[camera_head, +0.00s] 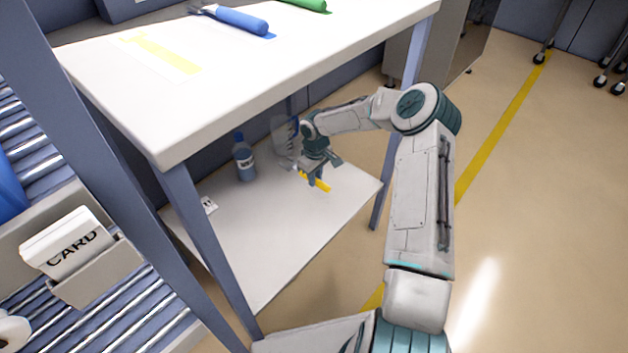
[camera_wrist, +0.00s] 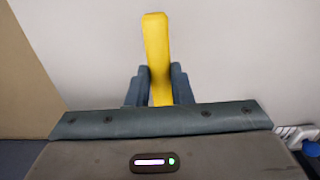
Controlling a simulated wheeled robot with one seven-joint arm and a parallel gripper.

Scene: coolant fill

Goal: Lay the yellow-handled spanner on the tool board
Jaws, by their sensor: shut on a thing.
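My gripper (camera_head: 314,180) is inside the table's lower bay, low over or at the lower shelf (camera_head: 270,235). It is shut on the yellow-handled spanner (camera_head: 322,184). In the wrist view the yellow handle (camera_wrist: 155,45) stands between the two fingers (camera_wrist: 159,85) and sticks out past them. The spanner's metal end is hidden. I cannot tell whether the handle still touches the shelf. On the table top, a pale panel with a yellow strip (camera_head: 165,53) lies near a blue-handled tool (camera_head: 240,20) and a green-handled tool (camera_head: 308,4); it may be the tool board.
The table top (camera_head: 250,80) is above my gripper, with legs (camera_head: 398,150) close to my arm. A blue-capped bottle (camera_head: 244,160) and a clear container (camera_head: 284,140) stand on the shelf left of my gripper. A card holder (camera_head: 95,270) and rollers are at left.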

